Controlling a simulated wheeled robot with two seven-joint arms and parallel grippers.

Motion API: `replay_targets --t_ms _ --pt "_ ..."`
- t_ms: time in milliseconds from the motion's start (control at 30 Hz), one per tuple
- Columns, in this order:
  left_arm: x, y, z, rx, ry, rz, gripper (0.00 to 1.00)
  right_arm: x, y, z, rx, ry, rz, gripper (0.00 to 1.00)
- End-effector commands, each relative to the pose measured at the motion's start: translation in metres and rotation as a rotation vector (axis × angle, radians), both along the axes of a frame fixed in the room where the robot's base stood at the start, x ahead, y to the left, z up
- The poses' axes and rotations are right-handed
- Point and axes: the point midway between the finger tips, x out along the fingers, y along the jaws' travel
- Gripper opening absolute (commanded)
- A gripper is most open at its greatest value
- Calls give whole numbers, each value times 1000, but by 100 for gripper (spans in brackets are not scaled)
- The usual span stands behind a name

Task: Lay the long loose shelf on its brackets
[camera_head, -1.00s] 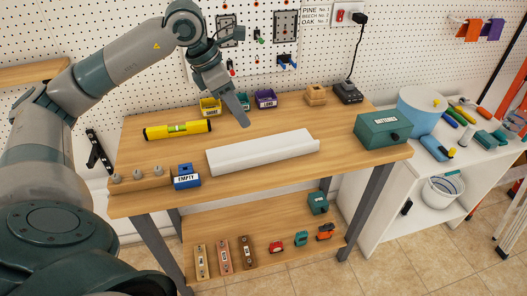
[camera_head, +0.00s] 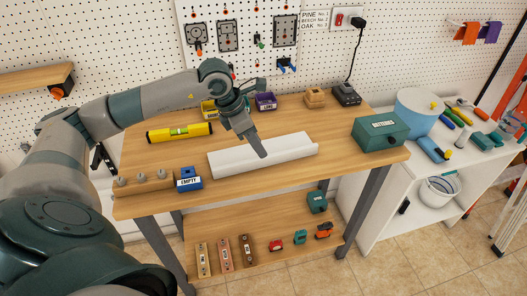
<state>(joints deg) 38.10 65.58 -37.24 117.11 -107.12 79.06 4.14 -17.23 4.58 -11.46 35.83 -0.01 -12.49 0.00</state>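A long white piece (camera_head: 225,161) lies on the wooden workbench, a little right of its middle; it looks like the loose shelf. My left gripper (camera_head: 262,153) reaches down over it from behind, with its fingertips in front of the piece's middle in the picture. I cannot tell whether they touch it. The fingers overlap from this side, so their opening is hidden. A black bracket (camera_head: 106,157) shows low on the wall left of the bench, partly behind my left arm. My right gripper is not in view.
A yellow level (camera_head: 180,132), a blue box marked EMPTY (camera_head: 188,179), a wooden block with knobs (camera_head: 142,187) and a green batteries box (camera_head: 381,133) stand around the white piece. A wooden wall shelf (camera_head: 35,77) is at upper left.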

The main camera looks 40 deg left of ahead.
Motion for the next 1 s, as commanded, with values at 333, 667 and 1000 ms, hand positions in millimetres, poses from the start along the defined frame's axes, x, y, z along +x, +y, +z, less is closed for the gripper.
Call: replay_targets --t_ms 333,667,1000 --pt "3 -2 -11 1 -1 -1 34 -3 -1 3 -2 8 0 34" --pt "8 -4 -16 0 0 -1 34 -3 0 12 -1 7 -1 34" --pt "25 -9 -50 0 2 1 34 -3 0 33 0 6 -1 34"
